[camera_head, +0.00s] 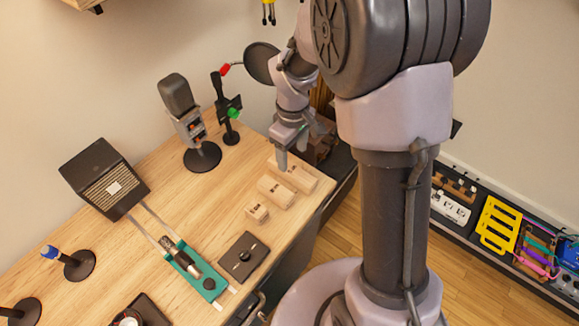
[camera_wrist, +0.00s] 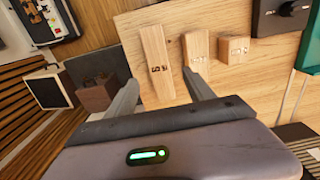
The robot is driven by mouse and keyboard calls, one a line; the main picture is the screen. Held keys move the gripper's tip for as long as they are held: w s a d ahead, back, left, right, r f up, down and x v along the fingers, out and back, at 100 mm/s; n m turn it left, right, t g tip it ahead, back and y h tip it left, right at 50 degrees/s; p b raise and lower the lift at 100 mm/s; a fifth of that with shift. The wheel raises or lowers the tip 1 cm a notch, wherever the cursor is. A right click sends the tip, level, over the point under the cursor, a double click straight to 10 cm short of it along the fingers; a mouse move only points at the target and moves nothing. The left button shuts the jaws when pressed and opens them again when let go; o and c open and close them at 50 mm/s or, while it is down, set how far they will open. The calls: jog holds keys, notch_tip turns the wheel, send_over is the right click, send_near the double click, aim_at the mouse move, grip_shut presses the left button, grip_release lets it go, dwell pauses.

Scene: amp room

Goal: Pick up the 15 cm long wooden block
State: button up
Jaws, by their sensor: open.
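Three pale wooden blocks lie side by side near the table's right edge in the head view. The longest block (camera_head: 297,177) is the farthest back; in the wrist view this long block (camera_wrist: 155,48) is the leftmost and bears a dark marking that looks like 15 upside down. The medium block (camera_head: 275,191) and the short block (camera_head: 256,213) lie beside it. My gripper (camera_head: 282,165) is open and empty above the long block. In the wrist view my gripper's fingers (camera_wrist: 161,79) appear on either side of its near end, the right finger overlapping the medium block (camera_wrist: 196,48). Contact cannot be told.
A microphone on a stand (camera_head: 177,97) and a small stand with a green knob (camera_head: 231,112) are behind and left. A black box with a knob (camera_head: 243,257) and a green tray (camera_head: 192,276) lie nearer. The table edge is close on the right.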

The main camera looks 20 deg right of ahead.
aim_at(292, 169)
notch_tip(292, 169, down, 8)
jog(key=b, duration=0.3)
jog(key=shift+f, duration=0.2)
jog(key=shift+r, duration=0.15)
jog(key=shift+c, duration=0.9)
grip_shut()
